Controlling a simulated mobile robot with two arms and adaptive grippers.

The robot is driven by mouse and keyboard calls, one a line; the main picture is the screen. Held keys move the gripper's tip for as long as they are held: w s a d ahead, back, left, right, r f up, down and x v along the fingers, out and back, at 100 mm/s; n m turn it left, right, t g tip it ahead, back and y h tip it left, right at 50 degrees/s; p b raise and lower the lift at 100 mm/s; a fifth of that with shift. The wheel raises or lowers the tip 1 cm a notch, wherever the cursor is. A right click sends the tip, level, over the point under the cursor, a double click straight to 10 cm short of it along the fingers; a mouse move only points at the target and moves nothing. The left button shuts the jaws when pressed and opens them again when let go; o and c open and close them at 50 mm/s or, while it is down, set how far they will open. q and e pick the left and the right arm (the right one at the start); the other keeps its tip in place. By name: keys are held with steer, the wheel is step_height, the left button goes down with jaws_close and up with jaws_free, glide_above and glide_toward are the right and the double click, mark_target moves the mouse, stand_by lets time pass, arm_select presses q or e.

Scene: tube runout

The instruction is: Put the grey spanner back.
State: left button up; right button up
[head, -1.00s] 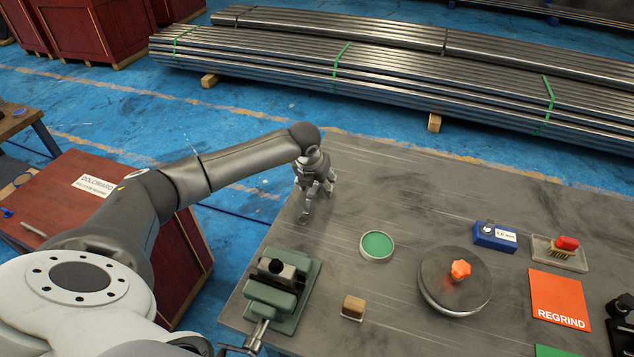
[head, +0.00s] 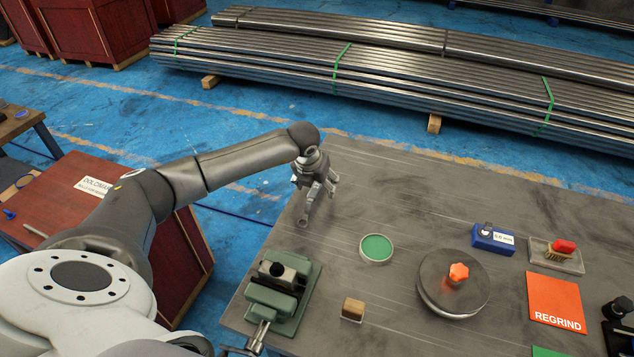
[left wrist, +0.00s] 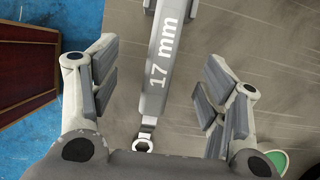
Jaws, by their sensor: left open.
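The grey spanner (left wrist: 166,55), marked "17 mm", shows in the left wrist view. Its wide handle runs down from the top edge between my fingers, and a small ring end (left wrist: 143,145) shows near the palm. My left gripper (left wrist: 160,85) is open, with gaps between the spanner and the fingers on both sides. In the head view my left gripper (head: 318,195) is over the left back part of the table (head: 410,190), pointing down. My right gripper is not in view.
A green vise (head: 282,290) stands at the table's left front. The table's back is clear.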

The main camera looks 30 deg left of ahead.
arm_select(q)
steer(key=shift+p+v, duration=1.25)
steer(key=shift+v, duration=0.85)
steer(key=shift+r, duration=0.1)
steer(key=v, duration=1.1)
steer(key=shift+s+r, duration=0.3)
steer(key=shift+r, duration=0.05)
